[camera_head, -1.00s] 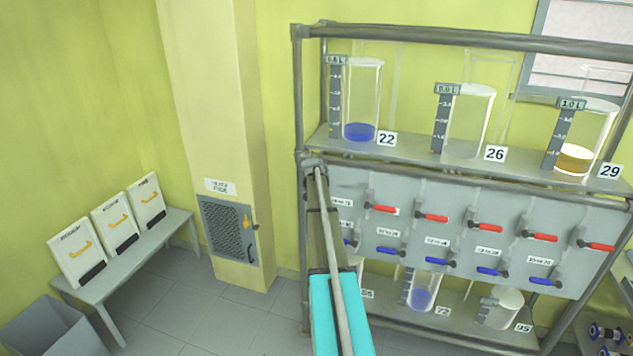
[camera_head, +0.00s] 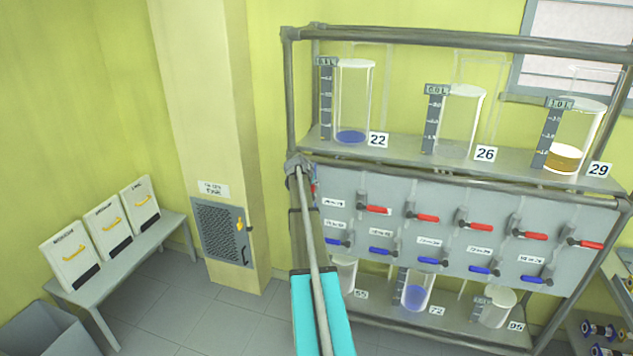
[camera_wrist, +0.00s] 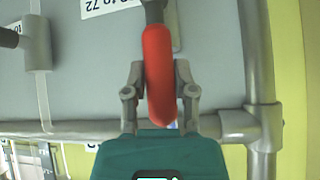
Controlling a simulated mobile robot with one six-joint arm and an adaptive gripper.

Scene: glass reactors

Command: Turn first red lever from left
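In the wrist view a red lever (camera_wrist: 158,75) lies between the two fingers of my gripper (camera_wrist: 160,90), which sit close on both its sides. The lever's dark stem is at the top of that view, on a grey panel (camera_wrist: 85,75). In the head view my arm covers most of this leftmost red lever; only a sliver of red (camera_head: 314,187) shows beside the arm's end. The other red levers, such as the second from left (camera_head: 377,210), point to the right along the panel. Blue levers (camera_head: 382,251) form a lower row.
Above stand glass vessels 22 (camera_head: 352,105), 26 (camera_head: 460,118) and 29 (camera_head: 572,135). Vessel 22 holds a little blue liquid. Smaller vessels (camera_head: 415,292) stand on the lower shelf. Grey frame posts (camera_head: 290,100) edge the rack. A bench with white containers (camera_head: 108,228) is at left.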

